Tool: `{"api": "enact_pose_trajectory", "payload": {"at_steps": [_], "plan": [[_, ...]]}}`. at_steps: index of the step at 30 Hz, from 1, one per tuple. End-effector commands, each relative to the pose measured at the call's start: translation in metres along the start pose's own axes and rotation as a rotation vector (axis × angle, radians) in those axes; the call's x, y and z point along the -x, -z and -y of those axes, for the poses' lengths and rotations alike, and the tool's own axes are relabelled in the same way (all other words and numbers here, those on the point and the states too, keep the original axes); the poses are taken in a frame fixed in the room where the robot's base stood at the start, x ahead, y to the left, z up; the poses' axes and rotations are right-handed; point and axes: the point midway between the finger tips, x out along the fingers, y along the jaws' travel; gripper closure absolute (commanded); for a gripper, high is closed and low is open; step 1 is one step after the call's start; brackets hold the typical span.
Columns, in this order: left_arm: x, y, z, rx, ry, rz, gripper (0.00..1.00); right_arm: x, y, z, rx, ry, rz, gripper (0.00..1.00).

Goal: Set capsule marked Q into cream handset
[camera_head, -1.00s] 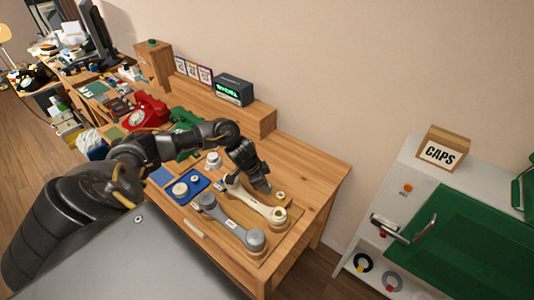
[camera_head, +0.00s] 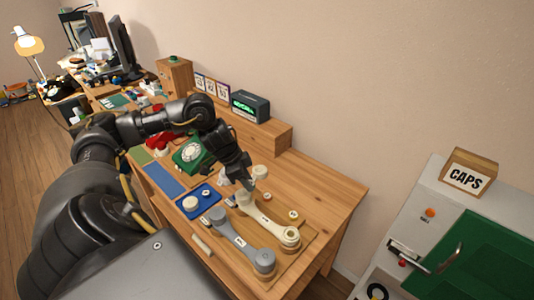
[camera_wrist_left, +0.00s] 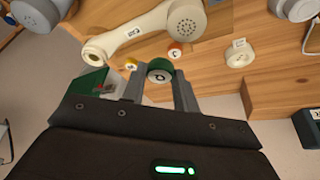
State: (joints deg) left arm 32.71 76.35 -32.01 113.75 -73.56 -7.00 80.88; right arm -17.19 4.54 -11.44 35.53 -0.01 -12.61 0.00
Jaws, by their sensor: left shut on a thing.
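My left gripper (camera_head: 248,184) is shut on a round green-rimmed capsule whose pale face carries a mark that looks like Q; this capsule (camera_wrist_left: 159,70) shows between the fingers in the left wrist view. In the head view the fingers are by the far left end of the cream handset (camera_head: 268,219), apparently above it. In the left wrist view the cream handset (camera_wrist_left: 143,31) has a perforated end and an open ring-like end. The held capsule is apart from that open end. My right gripper is not in view.
A grey handset (camera_head: 240,241) lies beside the cream one on a wooden board. A blue tray (camera_head: 184,213) holds round parts. A white labelled cap (camera_wrist_left: 239,53) and small coloured discs (camera_wrist_left: 175,51) lie near. A green phone (camera_head: 191,153) and dark radio (camera_head: 250,106) stand behind.

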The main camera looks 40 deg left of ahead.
Motion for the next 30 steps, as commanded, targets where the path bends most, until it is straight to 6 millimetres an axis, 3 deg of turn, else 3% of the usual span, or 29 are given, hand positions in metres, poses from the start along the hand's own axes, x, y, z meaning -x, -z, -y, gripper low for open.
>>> {"api": "enact_pose_trajectory", "payload": {"at_steps": [1, 6, 19, 25, 30], "plan": [[0.004, -0.011, 0.002, 0.002, 0.004, 0.004, 0.89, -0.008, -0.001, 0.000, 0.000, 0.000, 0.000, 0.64], [0.023, -0.026, 0.004, 0.002, 0.002, 0.002, 0.89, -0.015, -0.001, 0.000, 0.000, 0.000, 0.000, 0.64], [0.032, -0.029, 0.002, -0.001, -0.003, -0.005, 0.89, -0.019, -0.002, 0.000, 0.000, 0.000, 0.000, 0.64], [0.010, 0.002, -0.027, -0.017, -0.007, -0.013, 0.89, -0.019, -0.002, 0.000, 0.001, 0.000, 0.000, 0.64], [-0.015, 0.054, -0.075, -0.070, -0.024, -0.013, 0.89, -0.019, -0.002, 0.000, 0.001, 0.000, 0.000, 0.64]]}}
